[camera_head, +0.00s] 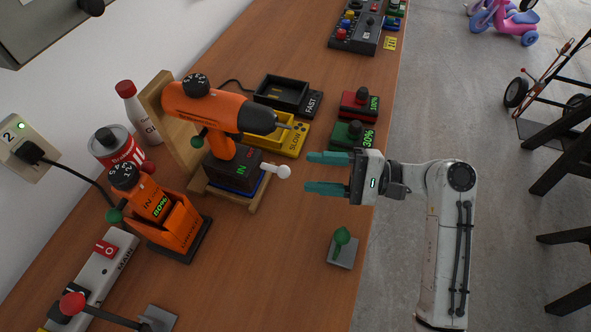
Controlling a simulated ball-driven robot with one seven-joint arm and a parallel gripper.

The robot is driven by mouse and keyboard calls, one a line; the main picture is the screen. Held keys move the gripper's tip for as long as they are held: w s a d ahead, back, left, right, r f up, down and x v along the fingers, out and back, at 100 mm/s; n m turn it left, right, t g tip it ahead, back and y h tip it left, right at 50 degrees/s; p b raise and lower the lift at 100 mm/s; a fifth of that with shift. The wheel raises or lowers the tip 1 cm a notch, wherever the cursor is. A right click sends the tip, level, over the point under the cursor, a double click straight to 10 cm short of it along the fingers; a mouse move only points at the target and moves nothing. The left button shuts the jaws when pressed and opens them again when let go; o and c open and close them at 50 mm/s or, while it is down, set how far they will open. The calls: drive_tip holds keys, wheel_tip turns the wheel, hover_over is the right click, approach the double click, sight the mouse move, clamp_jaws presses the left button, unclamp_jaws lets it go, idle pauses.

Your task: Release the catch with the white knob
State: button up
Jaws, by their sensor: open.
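The white knob (283,172) sticks out to the right from the low wooden stand (226,191) that holds the orange drill (213,108). My gripper (308,172) is open, with two teal fingers pointing left above the bench. The fingertips are just right of the knob, one above and one below its level in the picture. Nothing is between the fingers. The catch itself cannot be made out.
The wooden bench (270,255) also bears a yellow "SLOW" charger (289,146), a black "FAST" charger (311,106), red (359,104) and green (346,134) batteries, a second orange unit reading 80% (177,222), and a green knob on a plate (342,246).

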drive_tip(key=shift+s+d, duration=0.15)
drive_tip(key=shift+d, duration=0.8)
drive_tip(key=shift+s+d, duration=0.1)
drive_tip(key=shift+d, duration=0.85)
